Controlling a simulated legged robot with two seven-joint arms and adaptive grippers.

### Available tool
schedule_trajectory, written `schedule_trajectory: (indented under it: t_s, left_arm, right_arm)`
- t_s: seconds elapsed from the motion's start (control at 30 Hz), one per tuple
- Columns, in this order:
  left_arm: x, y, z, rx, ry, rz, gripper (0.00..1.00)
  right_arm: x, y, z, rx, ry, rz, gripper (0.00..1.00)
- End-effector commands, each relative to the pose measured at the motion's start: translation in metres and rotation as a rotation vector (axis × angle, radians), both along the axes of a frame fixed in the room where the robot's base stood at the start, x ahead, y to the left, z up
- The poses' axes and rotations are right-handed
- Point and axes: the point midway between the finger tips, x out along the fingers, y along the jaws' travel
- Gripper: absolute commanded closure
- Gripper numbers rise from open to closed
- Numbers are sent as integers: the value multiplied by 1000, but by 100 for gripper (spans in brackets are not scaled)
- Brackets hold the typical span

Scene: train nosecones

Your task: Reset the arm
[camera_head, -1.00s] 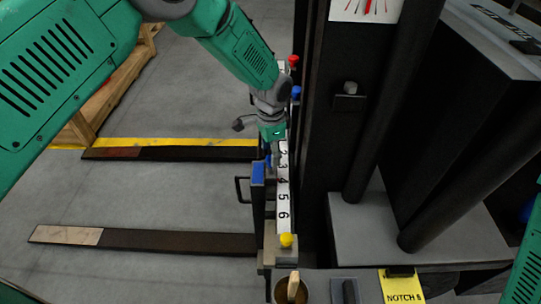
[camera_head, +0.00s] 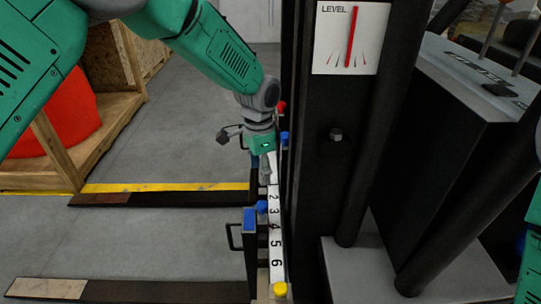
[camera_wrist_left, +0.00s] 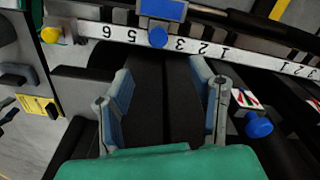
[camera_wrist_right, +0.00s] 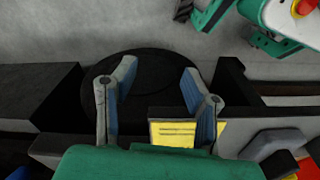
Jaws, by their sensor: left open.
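My left arm reaches in from the left in the head view. Its gripper (camera_head: 262,172) hangs over the upper end of the white numbered scale (camera_head: 275,235). In the left wrist view the left gripper (camera_wrist_left: 164,95) is open and empty, with the scale (camera_wrist_left: 205,48) beyond its fingers. A blue knob (camera_wrist_left: 158,37) sits on the scale near the blue block (camera_wrist_left: 165,9). My right gripper (camera_wrist_right: 160,88) is open and empty in the right wrist view, above dark machine parts and a yellow label (camera_wrist_right: 188,134). Only a sliver of my right arm shows in the head view.
A black mast with a LEVEL gauge (camera_head: 350,38) stands right of the scale. Two dark forks (camera_head: 165,199) extend left over the floor. A yellow knob (camera_head: 280,289) marks the scale's near end. A wooden crate (camera_head: 109,110) stands at far left. Grey floor lies between the forks.

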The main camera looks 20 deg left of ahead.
Motion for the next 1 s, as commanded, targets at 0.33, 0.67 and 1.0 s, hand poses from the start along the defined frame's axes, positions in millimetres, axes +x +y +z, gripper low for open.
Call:
schedule_trajectory:
  t_s: [0.33, 0.67, 1.0]
  left_arm:
    - [-56, 8, -73, -45, 25, 121, 50]
    - [-253, 63, -176, -78, 23, 571, 50]
    - [-364, 112, -162, -19, -46, 836, 50]
  right_arm:
    - [0, 0, 7, 0, 1, 0, 60]
    - [-1, 0, 22, 0, 1, 0, 60]
    - [0, 0, 29, 0, 1, 0, 60]
